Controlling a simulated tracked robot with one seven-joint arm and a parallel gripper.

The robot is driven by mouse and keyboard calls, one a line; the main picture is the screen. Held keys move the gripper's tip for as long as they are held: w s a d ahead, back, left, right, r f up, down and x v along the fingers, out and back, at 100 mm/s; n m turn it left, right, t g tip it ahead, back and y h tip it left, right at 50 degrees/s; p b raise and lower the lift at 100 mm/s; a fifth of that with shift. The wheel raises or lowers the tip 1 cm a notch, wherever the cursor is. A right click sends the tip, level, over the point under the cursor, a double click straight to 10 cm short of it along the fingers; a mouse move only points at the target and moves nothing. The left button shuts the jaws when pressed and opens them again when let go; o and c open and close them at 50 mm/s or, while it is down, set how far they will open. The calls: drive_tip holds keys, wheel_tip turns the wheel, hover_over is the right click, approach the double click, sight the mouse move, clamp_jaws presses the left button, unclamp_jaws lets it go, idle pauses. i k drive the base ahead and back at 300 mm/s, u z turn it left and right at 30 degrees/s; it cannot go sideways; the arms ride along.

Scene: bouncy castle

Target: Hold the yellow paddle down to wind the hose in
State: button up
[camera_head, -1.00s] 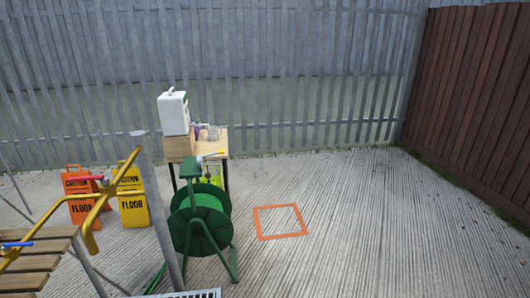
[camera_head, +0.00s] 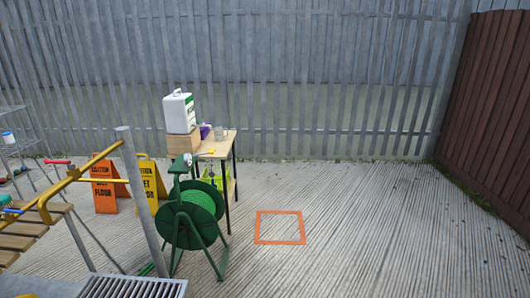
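The green hose reel (camera_head: 190,218) stands on its frame on the concrete, left of the middle, with green hose wound on its drum. Some green hose (camera_head: 147,269) lies on the ground at the reel's lower left. My gripper is not in view.
A wooden table (camera_head: 216,143) with a white canister (camera_head: 179,112) stands behind the reel. Caution signs (camera_head: 105,190), a grey post (camera_head: 140,195) and a slatted bench (camera_head: 22,232) are at left. An orange square (camera_head: 279,227) marks clear concrete at right. A metal grating (camera_head: 133,287) lies in front.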

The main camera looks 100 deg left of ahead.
sight(211, 151)
drive_tip(key=z, duration=0.85)
drive_tip(key=i, duration=0.15)
drive_tip(key=u, duration=2.95)
drive_tip(key=i, duration=0.15)
drive_tip(key=u, duration=1.75)
drive_tip(key=i, duration=0.9)
drive_tip(key=z, duration=0.2)
drive_tip(key=k, duration=0.85)
drive_tip(key=u, duration=0.05)
